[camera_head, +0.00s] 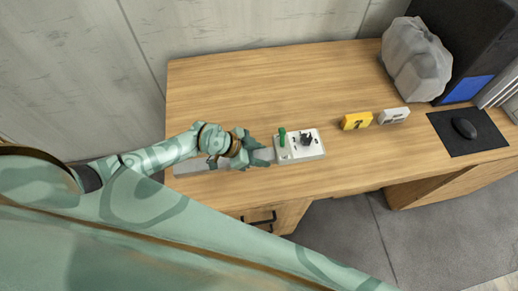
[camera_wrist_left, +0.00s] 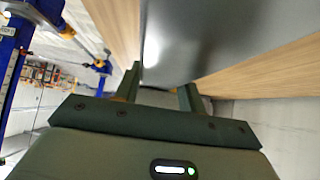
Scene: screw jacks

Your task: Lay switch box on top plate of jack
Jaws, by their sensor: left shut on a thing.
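A pale box with a green post and a black knob (camera_head: 312,151), which looks like the switch box, is near the desk's front edge in the head view. My left gripper (camera_head: 267,153) is at its left end and shut on it. Both fingers of this gripper (camera_wrist_left: 160,88) show in the left wrist view, but the grip itself is hard to make out. A long grey metal strip (camera_head: 197,174) runs under my left wrist; its shiny face (camera_wrist_left: 195,35) fills the top of the wrist view. I cannot tell whether it is the jack's top plate. My right gripper is out of view.
On the wooden desk (camera_head: 235,90), a yellow block (camera_head: 356,121) and a grey-white block (camera_head: 393,116) stand right of the box. Farther right are a black mat (camera_head: 445,125) with a mouse (camera_head: 464,128) and a grey lump (camera_head: 415,60). The desk's back left is clear.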

